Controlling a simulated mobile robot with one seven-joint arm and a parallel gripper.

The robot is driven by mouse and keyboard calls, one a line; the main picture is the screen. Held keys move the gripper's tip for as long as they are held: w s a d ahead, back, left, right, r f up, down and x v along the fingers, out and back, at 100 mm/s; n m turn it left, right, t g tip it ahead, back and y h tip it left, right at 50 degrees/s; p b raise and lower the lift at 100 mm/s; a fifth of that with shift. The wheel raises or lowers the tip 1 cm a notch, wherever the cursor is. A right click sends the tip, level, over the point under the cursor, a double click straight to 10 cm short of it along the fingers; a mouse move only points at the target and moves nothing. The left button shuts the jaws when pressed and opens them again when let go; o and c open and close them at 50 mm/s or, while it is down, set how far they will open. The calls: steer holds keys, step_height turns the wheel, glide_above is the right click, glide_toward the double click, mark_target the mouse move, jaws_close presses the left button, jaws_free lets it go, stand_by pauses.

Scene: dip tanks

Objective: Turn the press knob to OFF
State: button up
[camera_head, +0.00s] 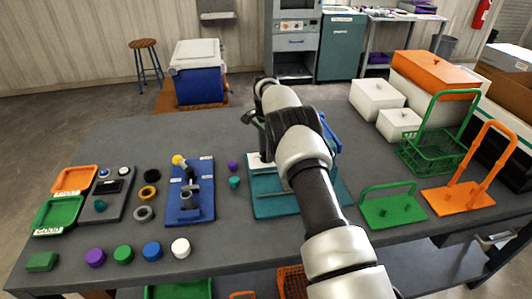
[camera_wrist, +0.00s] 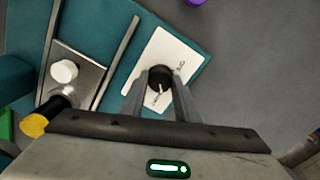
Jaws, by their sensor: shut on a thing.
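The press has a teal base (camera_head: 268,207), partly hidden behind my arm in the head view; the base also fills much of the upper wrist view (camera_wrist: 105,17). A white plate (camera_wrist: 160,49) on it carries the black round press knob (camera_wrist: 160,73), which has a light pointer line. My gripper (camera_wrist: 161,90) is shut on the knob, one finger on each side. The pointer line runs toward the bottom of the wrist view. A small label is printed on the plate, too small to read. In the head view the knob is hidden.
A blue fixture (camera_head: 190,205) and coloured caps stand left of the press. A green handled plate (camera_head: 392,209), an orange carrier (camera_head: 457,197) and a green basket (camera_head: 432,152) stand to the right. A white cylinder (camera_wrist: 64,71) sits on the press's metal plate. The table's back left is clear.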

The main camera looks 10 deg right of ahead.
steer(key=n, duration=0.5)
steer(key=shift+b, duration=0.35)
steer(key=n, duration=0.5)
steer(key=shift+r+n, duration=0.1)
steer(key=shift+n, duration=0.3)
steer(key=n, duration=0.5)
steer(key=shift+n, duration=2.4)
steer(key=o, duration=1)
steer(key=shift+o, duration=0.2)
